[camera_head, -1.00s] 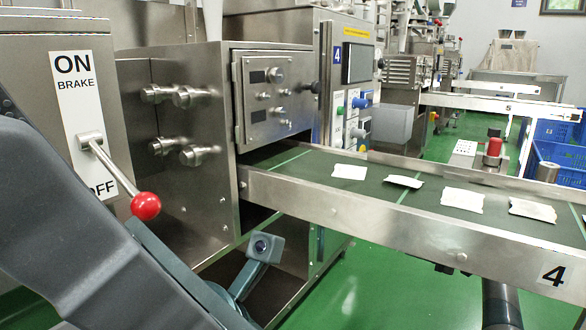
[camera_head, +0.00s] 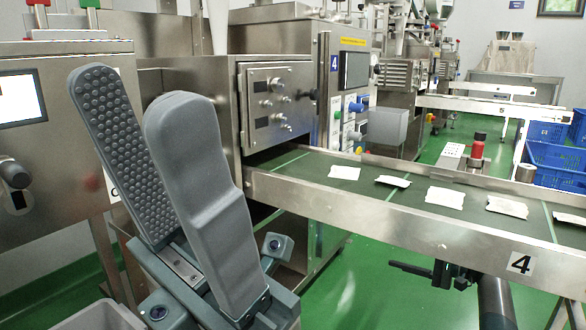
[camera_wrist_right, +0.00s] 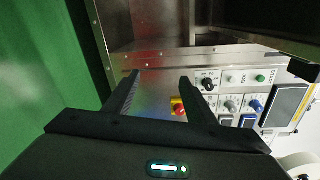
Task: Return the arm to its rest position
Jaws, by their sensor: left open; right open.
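My left gripper (camera_head: 140,100) is large and close to the camera at the left of the head view. Its two grey fingers stand upright and apart, with a ribbed pad showing on one and nothing between them. It is in front of the steel machine (camera_head: 195,130), and the ON/OFF brake lever is hidden from view. My right gripper (camera_wrist_right: 159,78) shows in the right wrist view with its two dark fingers apart and empty. It faces a steel panel with knobs and a red button on yellow (camera_wrist_right: 178,106). A dark gripper-like part (camera_head: 430,270) shows below the conveyor in the head view.
The conveyor (camera_head: 400,222) crosses to the right, carrying several white packets (camera_head: 445,197). A screen (camera_head: 20,100) is at the far left. A grey bin (camera_head: 100,318) is at the bottom left. Blue crates (camera_head: 560,178) stand at the right. Green floor (camera_head: 350,280) shows below the conveyor.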

